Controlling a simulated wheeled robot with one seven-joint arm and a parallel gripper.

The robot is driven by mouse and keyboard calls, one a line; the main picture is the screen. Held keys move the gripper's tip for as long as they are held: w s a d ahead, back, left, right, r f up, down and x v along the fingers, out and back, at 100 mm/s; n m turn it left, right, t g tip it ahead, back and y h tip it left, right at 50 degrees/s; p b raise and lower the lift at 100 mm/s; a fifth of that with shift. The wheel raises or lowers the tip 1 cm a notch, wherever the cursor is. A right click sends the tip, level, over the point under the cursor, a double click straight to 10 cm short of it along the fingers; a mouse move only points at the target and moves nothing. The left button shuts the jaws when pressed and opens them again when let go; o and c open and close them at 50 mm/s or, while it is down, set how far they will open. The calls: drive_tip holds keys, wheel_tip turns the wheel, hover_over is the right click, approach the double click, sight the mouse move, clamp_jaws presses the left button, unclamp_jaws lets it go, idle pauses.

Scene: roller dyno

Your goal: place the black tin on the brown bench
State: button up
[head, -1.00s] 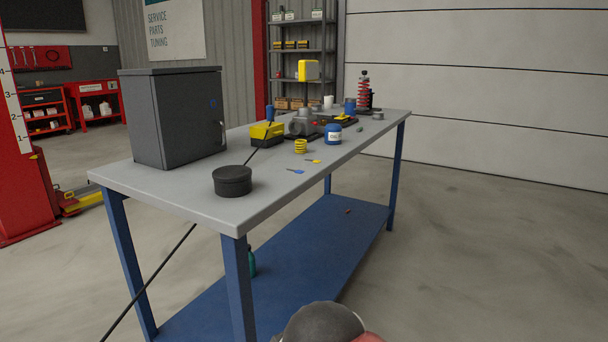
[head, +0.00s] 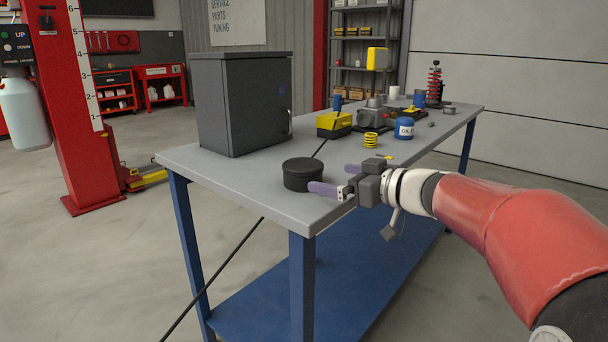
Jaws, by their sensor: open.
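The black tin (head: 302,174) is a short round lidded tin. It stands upright on the grey top of a workbench (head: 262,203) with blue legs, near its front edge. My gripper (head: 336,178) is open with purple fingers, just right of the tin and pointing left. The nearer fingertip reaches the tin's right side in the picture; I cannot tell whether it touches. The other finger lies farther back. Nothing is held. No brown bench shows in the head view.
A dark grey cabinet (head: 245,104) stands behind the tin. A yellow spring (head: 371,140), a yellow case (head: 333,124) and a blue jar (head: 404,128) stand farther along the top. A black cable (head: 228,262) slants past the bench. A red lift post (head: 82,130) stands left.

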sight(318, 178)
drive_tip(key=shift+w+a+f, duration=0.1)
drive_tip(key=shift+a+f, duration=0.15)
drive_tip(key=shift+a, duration=0.15)
drive_tip(key=x, duration=0.7)
drive_tip(key=shift+a+f, duration=0.1)
drive_tip(key=shift+f, duration=0.1)
drive_tip(key=shift+r, duration=0.1)
drive_tip(key=c, duration=1.3)
